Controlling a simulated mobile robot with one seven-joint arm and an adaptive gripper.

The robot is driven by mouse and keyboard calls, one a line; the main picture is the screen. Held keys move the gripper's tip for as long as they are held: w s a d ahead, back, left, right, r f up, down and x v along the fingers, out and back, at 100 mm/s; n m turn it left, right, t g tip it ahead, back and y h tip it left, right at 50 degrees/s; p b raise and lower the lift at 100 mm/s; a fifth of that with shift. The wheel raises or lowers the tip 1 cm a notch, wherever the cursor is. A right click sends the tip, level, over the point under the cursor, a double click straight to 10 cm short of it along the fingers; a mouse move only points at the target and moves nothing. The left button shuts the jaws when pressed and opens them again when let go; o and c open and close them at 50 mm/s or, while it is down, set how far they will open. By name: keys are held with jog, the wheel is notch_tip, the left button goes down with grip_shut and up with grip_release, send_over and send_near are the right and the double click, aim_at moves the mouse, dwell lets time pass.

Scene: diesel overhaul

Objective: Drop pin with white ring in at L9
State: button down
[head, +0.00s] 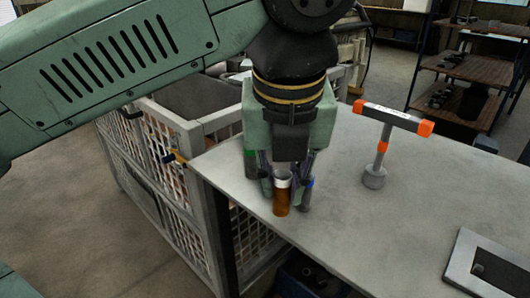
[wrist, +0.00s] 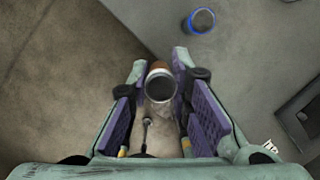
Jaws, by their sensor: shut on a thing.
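A brown pin with a white ring near its top (head: 281,199) is upright between the fingers of my gripper (head: 284,172), close to the near edge of the table. In the wrist view the pin (wrist: 160,84) shows end-on between the purple pads of my gripper (wrist: 158,74), which is shut on it. I cannot tell whether its lower end touches the tabletop. A blue-ringed grey pin (head: 307,193) stands just right of it; its blue ring shows in the wrist view (wrist: 201,21). A green-ringed piece (head: 251,165) is to the left, partly hidden. I cannot make out L9.
The grey table (head: 345,223) has free room to the right. A T-shaped stand with orange ends (head: 383,140) rises beyond my gripper. A pale panel with a dark opening (head: 464,258) lies at the right. A mesh crate (head: 157,165) borders the table's left side.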

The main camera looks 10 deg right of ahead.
jog(key=w, duration=0.3)
jog(key=w+d+p, duration=0.1)
jog(key=w, duration=0.2)
jog(key=w+d+p, duration=0.1)
jog(key=w, duration=0.2)
jog(key=shift+w+f, duration=0.1)
jog(key=shift+f, duration=0.25)
jog(key=shift+w+f, duration=0.1)
jog(key=shift+w, duration=0.1)
jog(key=shift+f+p, duration=0.75)
jog(key=shift+f, duration=1)
jog(key=shift+f, duration=0.2)
jog(key=c, duration=1.5)
grip_release()
jog(key=shift+o, duration=0.2)
jog(key=d+b+v, duration=0.1)
jog(key=b+v, duration=0.1)
jog(key=v, duration=1)
jog(key=shift+a+r, duration=0.25)
jog(key=shift+a, duration=0.3)
